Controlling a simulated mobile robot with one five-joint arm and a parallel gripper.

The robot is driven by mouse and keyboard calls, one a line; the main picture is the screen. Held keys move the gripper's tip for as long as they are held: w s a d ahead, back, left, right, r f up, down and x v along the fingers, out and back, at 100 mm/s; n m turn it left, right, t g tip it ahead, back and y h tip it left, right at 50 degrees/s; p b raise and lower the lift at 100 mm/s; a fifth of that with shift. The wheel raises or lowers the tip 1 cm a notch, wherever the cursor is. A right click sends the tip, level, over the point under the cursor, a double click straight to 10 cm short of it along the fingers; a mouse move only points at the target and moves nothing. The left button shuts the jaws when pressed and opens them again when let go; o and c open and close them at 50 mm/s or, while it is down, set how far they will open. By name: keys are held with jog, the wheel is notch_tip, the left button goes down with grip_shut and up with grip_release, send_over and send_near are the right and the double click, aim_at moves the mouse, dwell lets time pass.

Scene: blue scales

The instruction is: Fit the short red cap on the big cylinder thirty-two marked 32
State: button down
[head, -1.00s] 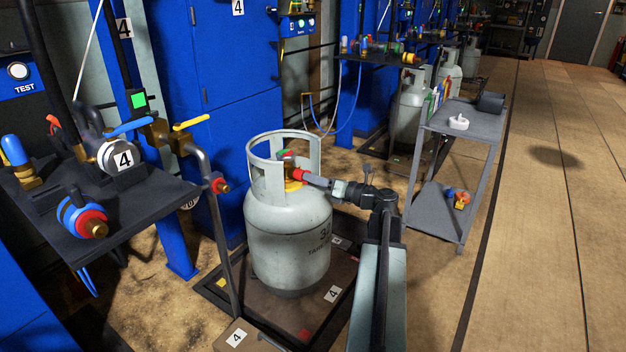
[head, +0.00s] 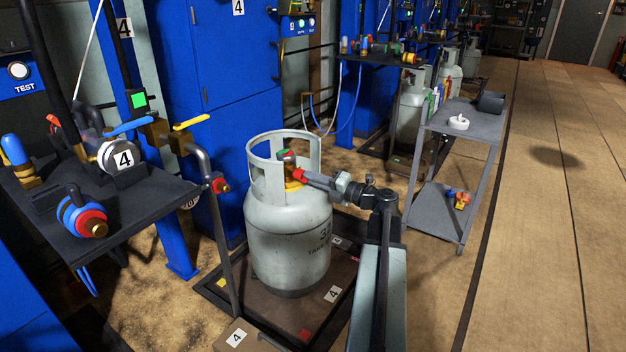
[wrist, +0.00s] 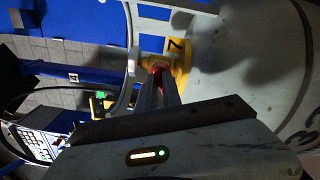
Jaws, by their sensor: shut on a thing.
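The big grey cylinder (head: 287,235) stands upright on the scale; a "3" and part of another digit show on its side. Its valve (head: 289,160) rises from a yellow collar (head: 292,185) inside the open guard ring. My gripper (head: 304,177) reaches in from the right through the guard opening, shut on the short red cap (head: 298,174). The cap is close to the valve's side, and I cannot tell whether they touch. In the wrist view the red cap (wrist: 157,69) shows between the fingertips, in front of the yellow collar (wrist: 181,62). The fingers partly hide it.
The guard ring (head: 257,150) surrounds the valve closely. A black bench (head: 120,205) with fittings stands at left, with a pipe beside the cylinder. A grey cart (head: 470,118) stands at right. The floor at far right is clear.

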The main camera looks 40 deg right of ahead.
jog(key=c, duration=1.4)
grip_release()
jog(key=shift+c, duration=0.2)
jog(key=v, duration=0.8)
jog(key=shift+w, duration=0.1)
